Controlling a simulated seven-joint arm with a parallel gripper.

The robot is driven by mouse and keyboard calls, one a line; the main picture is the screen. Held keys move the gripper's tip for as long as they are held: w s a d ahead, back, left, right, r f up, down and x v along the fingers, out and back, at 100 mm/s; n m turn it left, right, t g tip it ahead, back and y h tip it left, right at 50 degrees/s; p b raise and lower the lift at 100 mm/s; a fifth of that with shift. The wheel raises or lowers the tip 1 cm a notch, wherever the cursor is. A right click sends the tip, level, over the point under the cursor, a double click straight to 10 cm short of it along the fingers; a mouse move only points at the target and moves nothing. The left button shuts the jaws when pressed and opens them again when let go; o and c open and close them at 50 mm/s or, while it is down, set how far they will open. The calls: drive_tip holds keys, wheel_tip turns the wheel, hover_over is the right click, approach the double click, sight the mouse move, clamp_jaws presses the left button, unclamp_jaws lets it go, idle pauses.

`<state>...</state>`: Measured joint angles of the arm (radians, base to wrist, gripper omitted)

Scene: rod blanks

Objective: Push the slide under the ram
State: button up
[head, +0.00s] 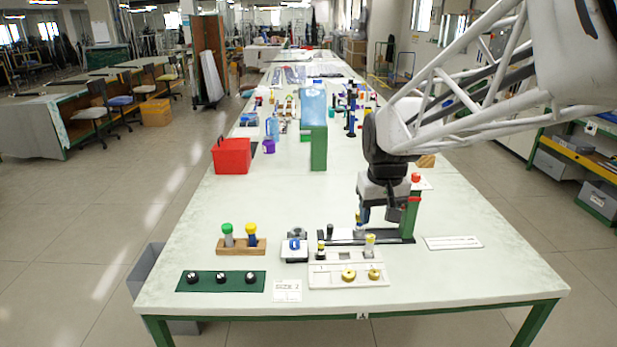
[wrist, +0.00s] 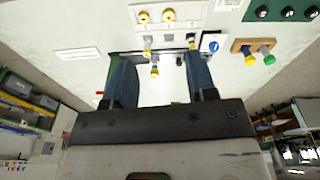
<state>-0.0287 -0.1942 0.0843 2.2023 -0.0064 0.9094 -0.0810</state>
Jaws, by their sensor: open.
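A press stands on the table, with a green column (head: 409,217) and a red top part (head: 415,178). A dark rail (head: 342,241) runs left from its foot; it also shows in the wrist view (wrist: 168,53). A black knob (head: 330,230) stands at the rail's left end, apparently on the slide; it also shows in the wrist view (wrist: 179,61). A blue rod with a yellow end (wrist: 155,71) stands by the rail. My gripper (head: 378,215) is open above the rail, just left of the column; its blue fingers (wrist: 160,85) hold nothing. My gripper hides the ram.
A wooden block (head: 241,248) with two capped rods, a green strip (head: 200,287) with black balls and a small grey device (head: 294,250) stand left. A white strip (head: 453,243) lies right.

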drive_tip(key=w+a+f, duration=0.1)
drive_tip(key=w+f, duration=0.2)
drive_tip(key=w, duration=0.3)
drive_tip(key=w+a+f+n, duration=0.1)
drive_tip(key=w+f, duration=0.1)
drive_tip(key=w, duration=0.4)
drive_tip(key=w+a+f, duration=0.1)
drive_tip(key=w+f, duration=0.2)
drive_tip(key=w, duration=0.4)
drive_tip(key=n+g, duration=0.1)
drive_tip(key=g, duration=0.1)
hover_over(330, 225)
drive_tip(key=f, duration=1.3)
drive_tip(key=shift+s+d, duration=0.1)
drive_tip(key=shift+s, duration=0.3)
drive_tip(key=shift+w+f, duration=0.3)
drive_tip(key=shift+f, duration=0.1)
drive_tip(key=shift+f, duration=3.9)
clamp_jaws()
